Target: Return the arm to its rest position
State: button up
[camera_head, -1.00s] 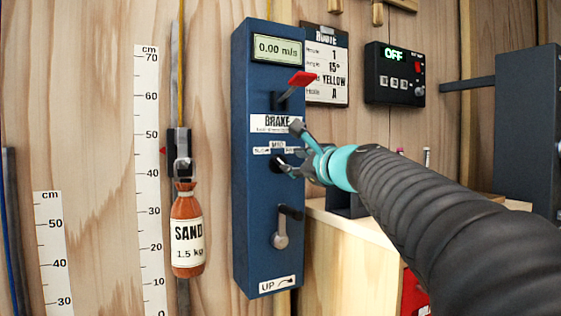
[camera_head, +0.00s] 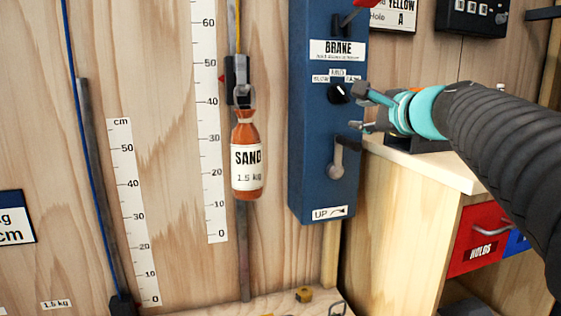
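My gripper (camera_head: 362,110) is at the end of my arm in the head view, in front of the right side of the blue control box (camera_head: 318,195). Its two fingers are spread apart with nothing visible between them. The black knob (camera_head: 338,93) with its white pointer shows just left of the upper finger, and I see a gap between them in the picture. The crank handle (camera_head: 337,160) hangs below the lower finger. The red brake lever (camera_head: 362,8) is at the top edge.
An orange sand bag (camera_head: 247,180) hangs on a rail left of the box, beside a white ruler (camera_head: 211,140). A wooden cabinet (camera_head: 400,210) with a red drawer (camera_head: 477,240) stands below my arm at right. A small yellow object (camera_head: 304,295) lies on the low ledge.

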jog(key=s+a+f+n+g+h+p, duration=0.1)
jog(key=s+f+n+g, duration=0.3)
jog(key=f, duration=0.5)
jog(key=s+a+f+n+g+h+p, duration=0.1)
jog(key=s+f+n+g, duration=0.1)
jog(key=s+f+n, duration=0.6)
jog(key=s+a+f+n+g+h+p, duration=0.1)
jog(key=s+f+n+g+h+p, duration=0.1)
jog(key=s+f+n+g+p, duration=0.2)
jog(key=shift+s+f+n+h+p, duration=0.4)
jog(key=shift+s+f+n, duration=1.2)
jog(key=shift+s+f, duration=3.4)
